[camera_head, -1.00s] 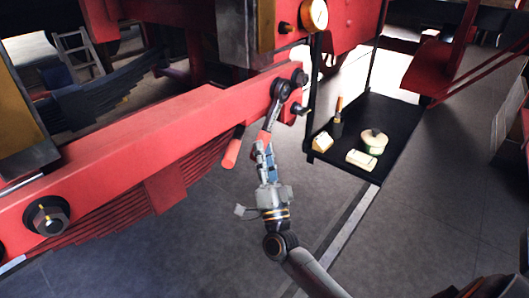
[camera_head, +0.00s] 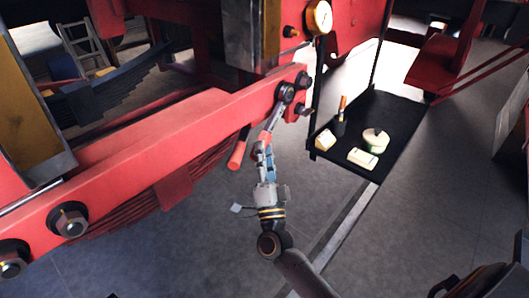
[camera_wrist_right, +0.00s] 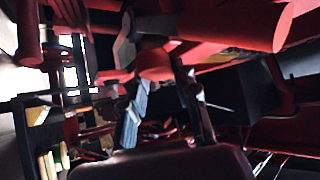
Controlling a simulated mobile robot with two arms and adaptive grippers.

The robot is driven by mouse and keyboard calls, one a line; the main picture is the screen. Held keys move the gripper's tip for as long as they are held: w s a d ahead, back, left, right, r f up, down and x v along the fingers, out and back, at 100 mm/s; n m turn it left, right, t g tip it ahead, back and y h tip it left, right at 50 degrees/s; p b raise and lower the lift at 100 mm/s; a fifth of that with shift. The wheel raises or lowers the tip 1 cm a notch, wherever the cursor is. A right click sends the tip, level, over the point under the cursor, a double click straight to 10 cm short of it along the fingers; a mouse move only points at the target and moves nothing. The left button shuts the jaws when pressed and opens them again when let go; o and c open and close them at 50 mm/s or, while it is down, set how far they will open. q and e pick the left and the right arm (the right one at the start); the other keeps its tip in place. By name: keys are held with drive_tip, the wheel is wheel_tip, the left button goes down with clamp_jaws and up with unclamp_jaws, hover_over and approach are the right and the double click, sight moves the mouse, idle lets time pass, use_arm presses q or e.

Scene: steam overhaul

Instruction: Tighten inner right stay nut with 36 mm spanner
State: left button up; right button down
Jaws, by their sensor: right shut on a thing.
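The spanner (camera_head: 275,118) has a grey shaft and a red grip. Its head is at a dark nut (camera_head: 287,92) near the right end of the red beam (camera_head: 165,140); the head covers part of the nut, so I cannot tell how fully it is seated. My right gripper (camera_head: 264,152) is shut on the spanner's red grip, below the beam. My left gripper is not in view.
Another dark nut (camera_head: 303,80) sits just right of the spanner head. A red cylinder (camera_head: 238,150) hangs close left of my right gripper. A black tray (camera_head: 390,110) with small items stands to the right. Large nuts (camera_head: 69,222) show at lower left.

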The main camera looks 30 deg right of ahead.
drive_tip(key=m+p, duration=0.1)
drive_tip(key=p, duration=0.1)
drive_tip(key=a+r+m+g+p, duration=0.1)
drive_tip(key=p, duration=0.1)
drive_tip(key=shift+s+a+r+h, duration=0.1)
drive_tip(key=shift+s+r+h, duration=0.2)
drive_tip(key=shift+h, duration=0.1)
drive_tip(key=shift+r, duration=0.1)
drive_tip(key=r+p, duration=0.1)
drive_tip(key=p, duration=0.1)
drive_tip(key=a+r+m+g+p, duration=0.1)
drive_tip(key=p, duration=0.1)
drive_tip(key=shift+s+m+g+h+p, duration=0.2)
drive_tip(key=shift+m+g+h+p, duration=0.1)
drive_tip(key=shift+p, duration=0.1)
